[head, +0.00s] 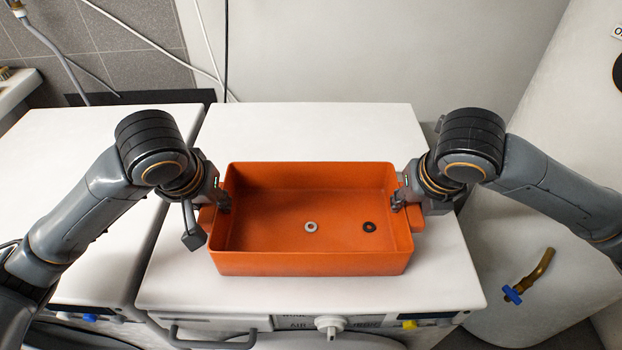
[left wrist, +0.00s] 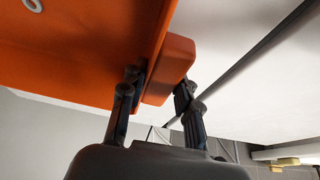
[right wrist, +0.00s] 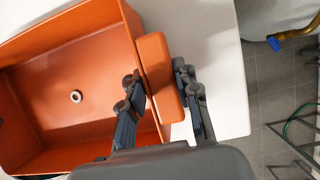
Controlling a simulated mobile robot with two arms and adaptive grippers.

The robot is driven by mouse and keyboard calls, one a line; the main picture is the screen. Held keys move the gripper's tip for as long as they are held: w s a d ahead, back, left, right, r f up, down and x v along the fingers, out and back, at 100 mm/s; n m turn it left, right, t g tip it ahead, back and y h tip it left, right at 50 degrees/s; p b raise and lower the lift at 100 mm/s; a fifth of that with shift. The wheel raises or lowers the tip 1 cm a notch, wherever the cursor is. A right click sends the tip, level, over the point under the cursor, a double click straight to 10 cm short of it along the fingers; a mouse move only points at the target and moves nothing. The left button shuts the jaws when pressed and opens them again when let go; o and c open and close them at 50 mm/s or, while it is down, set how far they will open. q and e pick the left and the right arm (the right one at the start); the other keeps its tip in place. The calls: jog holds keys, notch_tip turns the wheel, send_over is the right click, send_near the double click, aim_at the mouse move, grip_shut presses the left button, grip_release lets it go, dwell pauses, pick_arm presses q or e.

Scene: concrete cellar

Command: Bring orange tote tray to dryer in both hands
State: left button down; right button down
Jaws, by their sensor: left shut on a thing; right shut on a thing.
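The orange tote tray (head: 312,262) is level over the white top of the dryer (head: 310,130) in the head view. I cannot tell whether it rests on the top or hangs just above it. A pale ring (head: 311,227) and a dark ring (head: 369,227) lie on its floor. My left gripper (head: 222,205) is shut on the tray's left end handle, which also shows in the left wrist view (left wrist: 168,70). My right gripper (head: 402,200) is shut on the right end handle, seen in the right wrist view (right wrist: 160,75).
Another white appliance (head: 85,150) stands close on the left. A large white cylindrical tank (head: 570,140) with a blue-handled tap (head: 514,294) stands on the right. A wall is behind. White top shows bare behind and in front of the tray.

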pick_arm(q)
jog(key=c, duration=1.4)
grip_release()
jog(key=shift+f, duration=0.25)
pick_arm(e)
jog(key=c, duration=1.4)
grip_release()
jog(key=shift+f, duration=0.25)
pick_arm(q)
jog(key=o, duration=0.4)
pick_arm(e)
jog(key=o, duration=0.4)
pick_arm(q)
jog(key=shift+r, duration=0.1)
jog(key=shift+s+r, duration=0.15)
jog(key=shift+r, duration=0.4)
pick_arm(e)
jog(key=shift+r, duration=0.15)
pick_arm(q)
jog(key=v, duration=1)
jog(key=shift+s+r, duration=0.3)
jog(key=shift+s, duration=0.05)
pick_arm(e)
jog(key=v, duration=1.1)
jog(key=shift+s+r, duration=0.25)
jog(key=shift+r, duration=0.1)
